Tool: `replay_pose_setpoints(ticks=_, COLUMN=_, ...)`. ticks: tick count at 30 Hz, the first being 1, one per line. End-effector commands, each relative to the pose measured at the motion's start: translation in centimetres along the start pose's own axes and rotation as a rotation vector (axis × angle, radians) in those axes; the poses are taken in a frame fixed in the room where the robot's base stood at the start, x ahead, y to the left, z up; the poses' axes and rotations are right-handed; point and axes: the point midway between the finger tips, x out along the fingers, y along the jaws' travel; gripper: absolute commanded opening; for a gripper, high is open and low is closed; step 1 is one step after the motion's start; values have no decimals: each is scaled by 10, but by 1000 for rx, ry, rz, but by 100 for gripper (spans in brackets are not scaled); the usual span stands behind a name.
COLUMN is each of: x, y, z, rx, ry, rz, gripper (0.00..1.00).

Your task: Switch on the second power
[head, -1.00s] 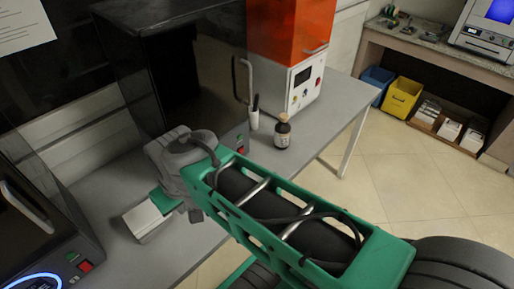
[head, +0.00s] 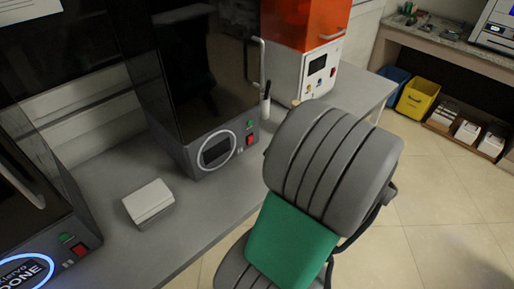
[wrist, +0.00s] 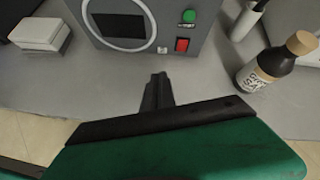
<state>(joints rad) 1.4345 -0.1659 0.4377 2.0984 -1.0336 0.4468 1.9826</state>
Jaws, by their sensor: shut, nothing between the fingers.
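The second machine (head: 196,90) is a dark cabinet with a dark display (head: 217,149) and an unlit pale ring. Its red power switch (head: 249,139) sits below a green button (head: 249,124). In the wrist view the red switch (wrist: 182,45) and green button (wrist: 189,16) are in plain sight. My gripper (wrist: 158,80) is shut and empty, pointing toward the machine's front below and slightly left of the switch, apart from it. In the head view my arm hides the gripper. The first machine (head: 45,190) at left has a glowing blue ring reading DONE and its own red switch (head: 79,249).
A white box (head: 148,200) lies on the grey bench (head: 190,215) between the machines. An orange-and-white device (head: 318,70) stands further right. Floor is open at right.

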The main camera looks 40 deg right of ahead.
Motion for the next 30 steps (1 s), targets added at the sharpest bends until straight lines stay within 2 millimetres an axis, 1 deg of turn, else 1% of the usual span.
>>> replay_pose_setpoints(ticks=1, x=-8, y=-12, z=-15, rx=121, ry=-36, rz=-42, gripper=0)
replay_pose_setpoints(ticks=3, x=-19, y=-21, z=-21, rx=234, ry=-76, rz=-73, gripper=0)
replay_pose_setpoints(ticks=5, x=-23, y=-25, z=-23, rx=283, ry=-96, rz=-86, gripper=0)
replay_pose_setpoints(ticks=13, x=-25, y=-26, z=-22, rx=297, ry=-101, rz=-88, gripper=0)
replay_pose_setpoints(ticks=16, x=-22, y=-26, z=-22, rx=296, ry=-101, rz=-87, gripper=0)
replay_pose_setpoints(ticks=20, x=-6, y=-27, z=-21, rx=295, ry=-100, rz=-85, gripper=0)
replay_pose_setpoints(ticks=30, x=67, y=-33, z=-15, rx=293, ry=-100, rz=-82, gripper=0)
